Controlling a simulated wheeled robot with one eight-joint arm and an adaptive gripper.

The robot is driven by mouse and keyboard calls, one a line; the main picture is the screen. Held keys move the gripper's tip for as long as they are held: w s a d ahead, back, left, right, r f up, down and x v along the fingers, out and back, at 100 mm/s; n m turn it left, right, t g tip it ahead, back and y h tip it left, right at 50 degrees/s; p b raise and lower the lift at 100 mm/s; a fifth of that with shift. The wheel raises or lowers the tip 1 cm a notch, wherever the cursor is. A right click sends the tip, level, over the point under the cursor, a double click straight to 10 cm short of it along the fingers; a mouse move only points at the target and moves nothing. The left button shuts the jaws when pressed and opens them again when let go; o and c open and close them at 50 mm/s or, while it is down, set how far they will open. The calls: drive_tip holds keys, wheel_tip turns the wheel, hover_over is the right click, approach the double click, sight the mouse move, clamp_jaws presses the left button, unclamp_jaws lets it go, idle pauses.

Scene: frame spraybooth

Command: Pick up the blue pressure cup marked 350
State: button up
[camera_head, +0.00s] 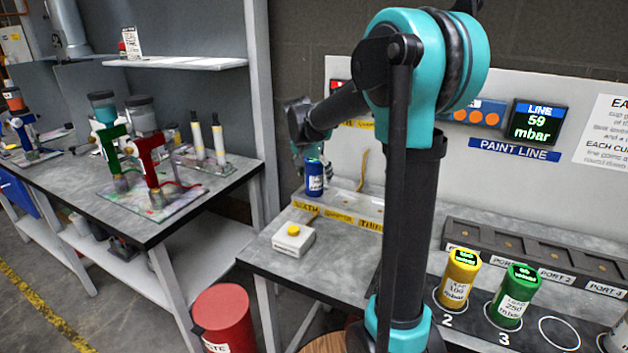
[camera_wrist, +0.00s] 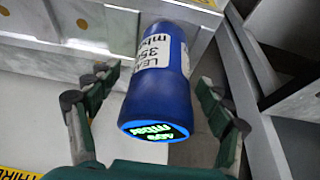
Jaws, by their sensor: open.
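The blue pressure cup (camera_head: 314,180) stands upright near the left end of the slotted rail below the wall panel. In the wrist view the blue cup (camera_wrist: 158,95) carries a white label reading "350", and its dark end shows green digits that I cannot read surely. My gripper (camera_wrist: 160,85) is open, with one finger on each side of the cup and visible gaps between fingers and cup. In the head view my gripper (camera_head: 313,158) is just above the cup, partly hidden by my own arm.
A yellow cup (camera_head: 459,280) and a green cup (camera_head: 514,297) stand at spots 2 and 3 on the bench's right. A white box with a yellow button (camera_head: 293,239) sits in front of the rail (camera_head: 345,214). A red bin (camera_head: 224,318) stands below left.

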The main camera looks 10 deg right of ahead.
drive_tip(key=shift+c, duration=0.3)
clamp_jaws()
idle(0.4)
